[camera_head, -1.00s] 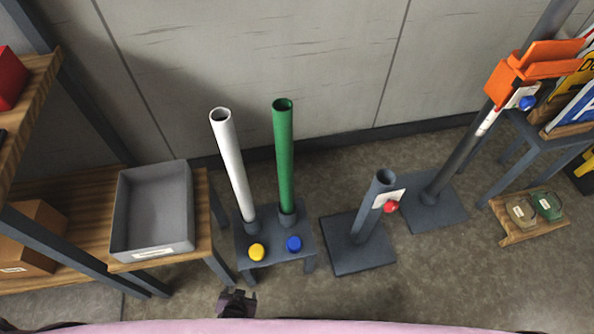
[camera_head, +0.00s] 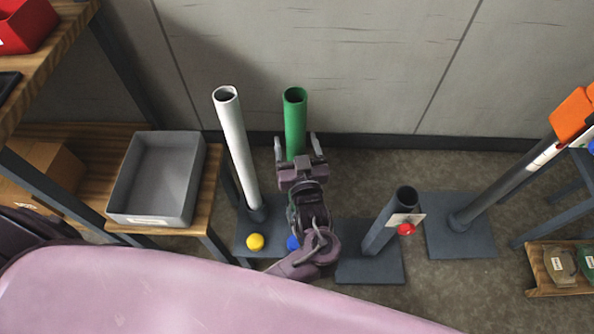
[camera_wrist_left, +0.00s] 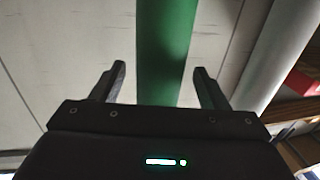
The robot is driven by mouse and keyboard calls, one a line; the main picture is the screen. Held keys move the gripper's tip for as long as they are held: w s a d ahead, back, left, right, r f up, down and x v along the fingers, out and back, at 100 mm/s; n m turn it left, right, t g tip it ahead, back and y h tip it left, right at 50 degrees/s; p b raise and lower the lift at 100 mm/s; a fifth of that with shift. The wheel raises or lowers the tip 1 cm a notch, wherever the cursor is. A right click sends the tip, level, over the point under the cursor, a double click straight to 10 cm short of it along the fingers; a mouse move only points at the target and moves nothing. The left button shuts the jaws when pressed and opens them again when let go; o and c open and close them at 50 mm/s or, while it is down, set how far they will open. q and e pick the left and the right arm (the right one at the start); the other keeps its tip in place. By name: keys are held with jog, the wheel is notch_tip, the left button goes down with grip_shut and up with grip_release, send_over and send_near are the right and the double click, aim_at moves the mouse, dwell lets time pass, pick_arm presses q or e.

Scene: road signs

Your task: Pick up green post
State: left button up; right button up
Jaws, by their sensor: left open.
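The green post (camera_head: 295,122) stands upright in the head view, its lower part hidden behind my left gripper (camera_head: 296,145). My left gripper is open, with one finger on each side of the post. In the left wrist view the green post (camera_wrist_left: 166,50) runs between the two spread fingers of the left gripper (camera_wrist_left: 160,85), with gaps on both sides. I cannot tell how deep the post sits between the fingers. My right gripper is not in view.
A white post (camera_head: 237,150) stands close left of the green one. A yellow button (camera_head: 255,242) and a partly hidden blue button (camera_head: 293,243) are in front. A grey bin (camera_head: 158,180) is left. A short grey socket (camera_head: 390,220) with a red button stands right.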

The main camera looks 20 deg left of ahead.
pick_arm(q)
jog(key=x, duration=0.3)
jog(key=shift+c, duration=0.5)
grip_shut()
